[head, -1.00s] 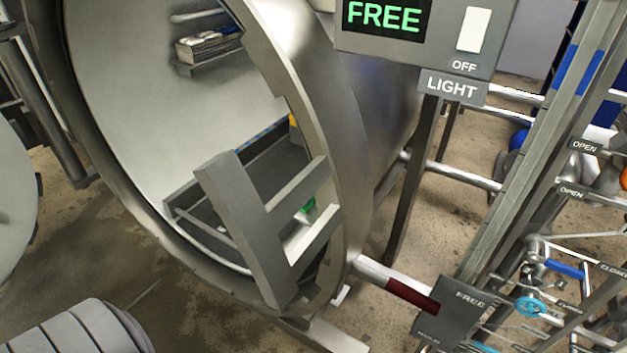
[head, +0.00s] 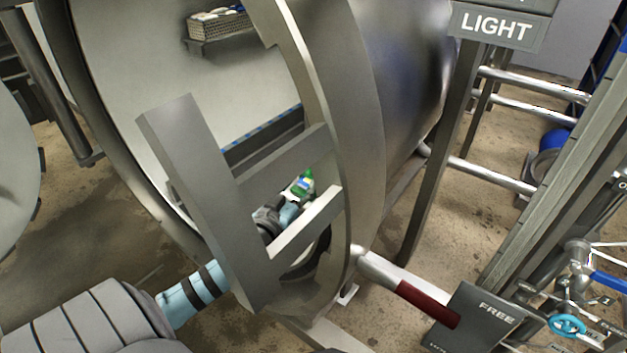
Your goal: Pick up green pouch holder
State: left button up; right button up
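A small green object with white, blue and yellow parts (head: 303,185), which looks like the green pouch holder, shows through the gap in the grey door-side frame, inside the round chamber. Most of it is hidden by the frame bars. My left arm comes in from the lower left, passes behind the frame and reaches into the chamber. The end of that arm, with my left gripper (head: 290,213), shows in the gap right beside the green object. I cannot tell whether it touches it, and its fingers cannot be made out. My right gripper is not in view.
The grey frame (head: 200,190) and the chamber's thick round rim (head: 345,130) stand close around my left arm. A wire basket (head: 218,24) sits on a shelf inside the chamber. A dark red handle (head: 428,304) and a FREE sign (head: 490,318) are at the right.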

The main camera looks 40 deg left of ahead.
aim_at(310, 163)
pick_arm(q)
jog(key=x, duration=0.9)
jog(key=shift+a+f+p, duration=0.2)
jog(key=shift+a+p, duration=0.15)
jog(key=shift+a, duration=0.05)
grip_shut()
